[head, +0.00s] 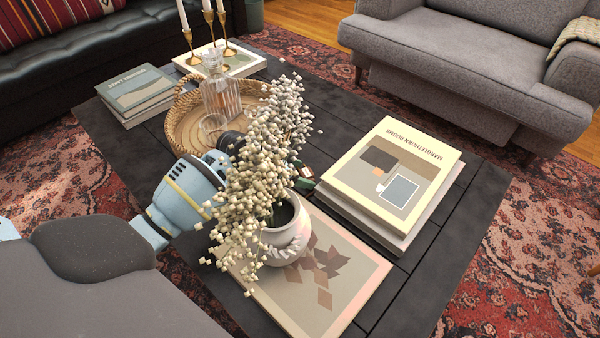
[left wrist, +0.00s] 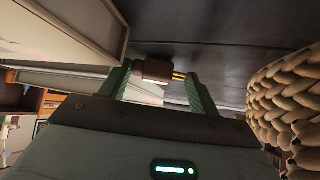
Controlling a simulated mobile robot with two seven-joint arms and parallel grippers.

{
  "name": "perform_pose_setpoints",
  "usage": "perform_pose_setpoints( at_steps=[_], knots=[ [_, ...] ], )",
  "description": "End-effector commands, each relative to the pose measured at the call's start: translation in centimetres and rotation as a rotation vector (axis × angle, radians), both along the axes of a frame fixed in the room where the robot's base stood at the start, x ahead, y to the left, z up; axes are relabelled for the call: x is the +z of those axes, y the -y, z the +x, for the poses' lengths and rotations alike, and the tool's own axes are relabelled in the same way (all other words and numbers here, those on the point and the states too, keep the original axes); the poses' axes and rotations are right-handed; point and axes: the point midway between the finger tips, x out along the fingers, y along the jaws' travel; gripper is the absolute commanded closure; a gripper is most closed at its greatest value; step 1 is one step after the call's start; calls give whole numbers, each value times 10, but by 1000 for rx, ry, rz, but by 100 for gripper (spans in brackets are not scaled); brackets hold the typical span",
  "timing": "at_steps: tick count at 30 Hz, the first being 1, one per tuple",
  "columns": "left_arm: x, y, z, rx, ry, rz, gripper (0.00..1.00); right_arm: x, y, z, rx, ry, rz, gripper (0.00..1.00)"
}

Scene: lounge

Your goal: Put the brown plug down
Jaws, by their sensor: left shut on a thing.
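The brown plug (left wrist: 157,70) is between the two green fingers of my left gripper (left wrist: 160,80) in the left wrist view. Its yellow metal prongs point right. My left gripper is shut on it, over the dark table (left wrist: 200,40); I cannot tell whether the plug touches the top. In the head view my left arm reaches in from the left behind the dried flowers, which hide much of the gripper. A small part of the plug (head: 307,172) shows just right of the flowers, beside the large book stack. My right gripper is not in view.
A pale braided vase (head: 290,235) with dried flowers (head: 262,150) stands on a flat book (head: 345,285) close to my gripper. A book stack (head: 425,165) lies to the right. A wicker tray (head: 180,130) with a glass decanter (head: 222,95) is behind.

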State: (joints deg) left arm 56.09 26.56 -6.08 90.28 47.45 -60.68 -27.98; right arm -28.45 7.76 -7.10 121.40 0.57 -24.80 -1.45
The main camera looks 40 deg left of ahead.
Motion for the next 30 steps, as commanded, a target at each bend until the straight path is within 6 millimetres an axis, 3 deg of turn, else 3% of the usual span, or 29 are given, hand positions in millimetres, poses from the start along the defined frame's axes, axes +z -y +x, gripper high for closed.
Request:
perform_pose_setpoints(
  at_steps=[7,8,9,20,30],
  knots=[
    [-2,0,0,0,0,0,64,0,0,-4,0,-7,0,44],
    [-2,0,0,-1,0,1,34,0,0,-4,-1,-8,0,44],
    [-2,0,0,-1,0,1,29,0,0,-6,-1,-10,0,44],
    [3,0,0,-1,1,0,29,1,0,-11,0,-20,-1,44],
    [46,-22,-35,-1,2,4,29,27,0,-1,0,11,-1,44]
  ],
)
